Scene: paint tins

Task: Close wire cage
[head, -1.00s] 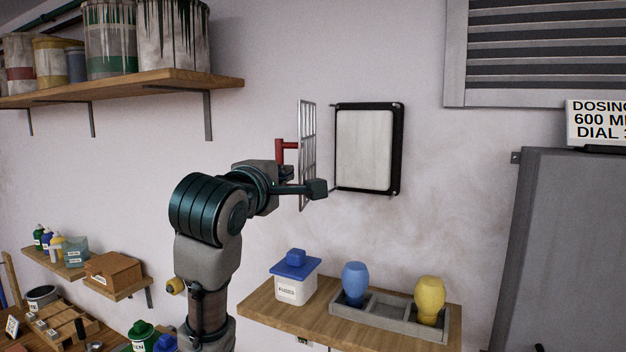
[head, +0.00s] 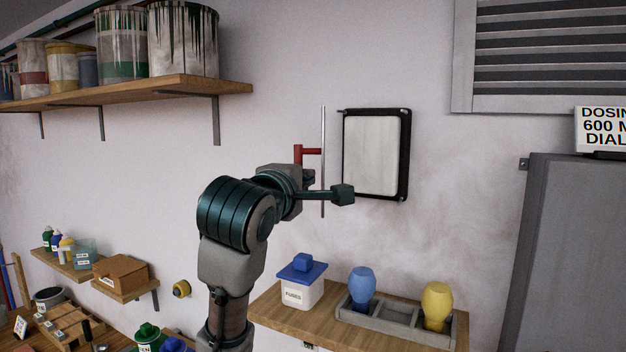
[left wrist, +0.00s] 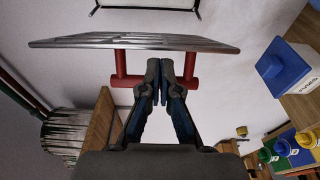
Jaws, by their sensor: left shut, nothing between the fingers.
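The wire cage door (head: 323,165) stands out from the wall, seen nearly edge-on, left of the black-framed pale panel (head: 375,153). Its red handle (head: 299,153) is on the door's left side. In the left wrist view the door (left wrist: 135,41) spans the top, and the red handle (left wrist: 121,68) stands out from it on two posts. My left gripper (left wrist: 164,68) is shut and empty at the handle, its tips overlapping the handle bar in that view; contact is unclear. In the head view my left gripper (head: 310,177) is mostly hidden by my wrist. My right gripper is not in view.
Below is a wooden shelf (head: 283,319) with a blue-lidded box (head: 302,284) and a grey tray (head: 390,324) holding a blue and a yellow bottle. A shelf with paint tins (head: 180,87) is at upper left. A grey cabinet (head: 575,250) stands at right.

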